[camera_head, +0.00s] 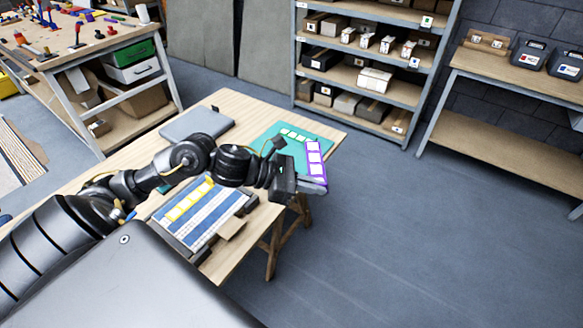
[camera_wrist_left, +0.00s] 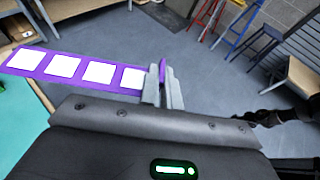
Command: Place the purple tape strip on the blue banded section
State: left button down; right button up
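The purple tape strip (camera_head: 315,160) with white squares is held off the right edge of the table, beside the green mat. My left gripper (camera_head: 288,182) is shut on its near end. In the left wrist view, the purple strip (camera_wrist_left: 75,68) runs out to the left from between the two grey fingers (camera_wrist_left: 163,88). The blue banded panel (camera_head: 213,217), with blue and pale stripes, lies on the table to the left of the gripper and apart from the strip. A yellow strip with pale squares (camera_head: 188,203) lies on it. My right gripper is not in view.
The green mat (camera_head: 262,141) bears a strip with pale green squares (camera_head: 296,134). A grey flat case (camera_head: 197,123) lies at the back of the wooden table (camera_head: 228,103). A brown block (camera_head: 232,229) sits at the panel's near right corner. Shelves (camera_head: 352,66) stand behind; floor is clear on the right.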

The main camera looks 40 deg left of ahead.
aim_at(213, 215)
jog(key=u, duration=0.25)
jog(key=i, duration=3.3)
jog(key=u, duration=3.35)
